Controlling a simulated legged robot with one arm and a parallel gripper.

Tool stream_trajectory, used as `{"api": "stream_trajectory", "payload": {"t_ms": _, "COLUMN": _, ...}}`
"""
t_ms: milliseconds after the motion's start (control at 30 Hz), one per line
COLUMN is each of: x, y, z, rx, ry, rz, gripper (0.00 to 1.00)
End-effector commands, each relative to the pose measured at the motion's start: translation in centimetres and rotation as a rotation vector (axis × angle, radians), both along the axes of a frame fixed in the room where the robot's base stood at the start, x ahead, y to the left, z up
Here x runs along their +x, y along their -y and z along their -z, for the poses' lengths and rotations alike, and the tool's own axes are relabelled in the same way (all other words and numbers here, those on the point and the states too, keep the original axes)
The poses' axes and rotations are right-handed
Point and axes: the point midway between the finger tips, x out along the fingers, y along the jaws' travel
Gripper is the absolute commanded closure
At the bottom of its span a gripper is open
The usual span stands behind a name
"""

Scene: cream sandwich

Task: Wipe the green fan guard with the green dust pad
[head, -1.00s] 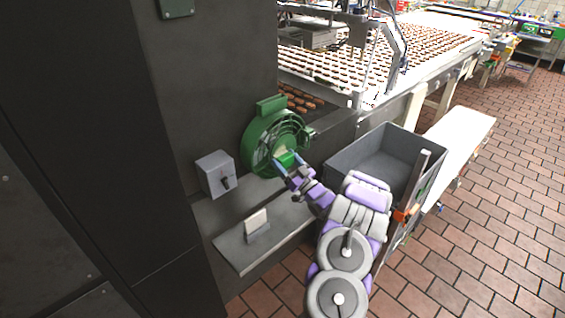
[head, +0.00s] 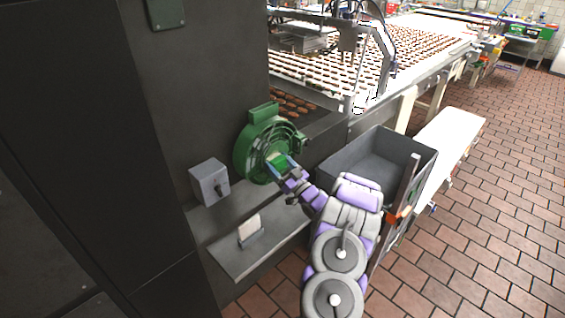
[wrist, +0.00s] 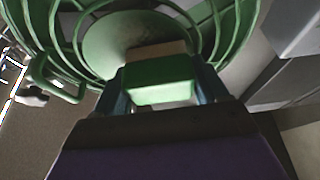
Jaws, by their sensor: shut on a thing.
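The green fan guard (head: 254,148) is a round ring with bars, standing against the dark machine wall in the head view. In the wrist view its bars and round hub (wrist: 125,42) fill the top. My gripper (head: 285,170) is shut on the green dust pad (head: 277,162), in front of the guard's lower middle. In the wrist view the pad (wrist: 160,80) sits between the two fingers, with a pale layer on its far side. The pad overlaps the hub in view; whether it touches is hard to tell.
A grey switch box (head: 210,182) is left of the guard. Below, a shelf (head: 232,262) carries a small holder with a pale card (head: 249,228). A grey bin (head: 345,160) stands right of my arm. A conveyor with brown biscuits (head: 320,72) lies behind.

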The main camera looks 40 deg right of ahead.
Motion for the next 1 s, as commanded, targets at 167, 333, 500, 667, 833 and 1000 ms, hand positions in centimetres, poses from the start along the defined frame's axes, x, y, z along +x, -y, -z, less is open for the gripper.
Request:
{"api": "stream_trajectory", "payload": {"t_ms": 167, "x": -0.1, "y": -1.5, "z": -0.1, "rx": -0.001, "ry": 0.000, "rz": -0.002, "gripper": 0.51}}
{"api": "stream_trajectory", "payload": {"t_ms": 333, "x": -0.2, "y": -2.1, "z": -0.1, "rx": -0.002, "ry": 0.000, "rz": -0.001, "gripper": 0.51}}
{"api": "stream_trajectory", "payload": {"t_ms": 500, "x": -0.3, "y": -2.1, "z": -0.6, "rx": -0.002, "ry": 0.001, "rz": 0.000, "gripper": 0.51}}
{"api": "stream_trajectory", "payload": {"t_ms": 667, "x": -0.2, "y": -2.1, "z": -1.5, "rx": -0.002, "ry": 0.002, "rz": 0.000, "gripper": 0.51}}
{"api": "stream_trajectory", "payload": {"t_ms": 833, "x": -0.1, "y": -1.3, "z": -1.5, "rx": -0.004, "ry": 0.002, "rz": 0.002, "gripper": 0.51}}
{"api": "stream_trajectory", "payload": {"t_ms": 1000, "x": -0.1, "y": 0.1, "z": -1.4, "rx": -0.001, "ry": 0.001, "rz": 0.000, "gripper": 0.51}}
